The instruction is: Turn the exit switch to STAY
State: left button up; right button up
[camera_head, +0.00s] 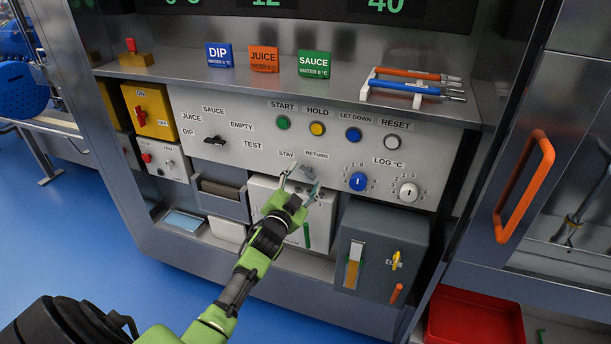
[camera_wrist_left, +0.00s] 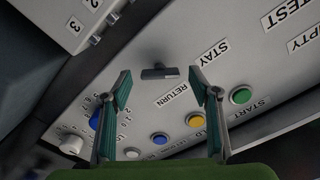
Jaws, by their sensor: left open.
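The exit switch (camera_head: 308,171) is a small grey lever on the pale control panel, below the STAY label (camera_head: 287,154) and the RETURN label (camera_head: 317,155). In the left wrist view the switch (camera_wrist_left: 158,73) is a short dark grey bar on a stem. Which label it points to is hard to tell. My left gripper (camera_head: 299,183) is open in front of the panel at the switch. In the left wrist view its fingers (camera_wrist_left: 160,80) appear on either side of the switch, with a visible gap to each. My right gripper is out of view.
A black selector (camera_head: 214,140) is to the left on the panel. Blue and white LOG knobs (camera_head: 358,181) are close on the right. Coloured buttons (camera_head: 317,128) line the panel above. A white box (camera_head: 262,190) and a dark grey box (camera_head: 378,255) stand below.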

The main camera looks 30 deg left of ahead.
pick_arm(q)
jog(key=shift+x, duration=0.8)
jog(key=c, duration=1.1)
jog(key=shift+n, duration=0.8)
jog(key=shift+c, duration=0.2)
jog(key=o, duration=1.1)
jog(key=shift+o, duration=0.2)
jog(key=v, duration=1.2)
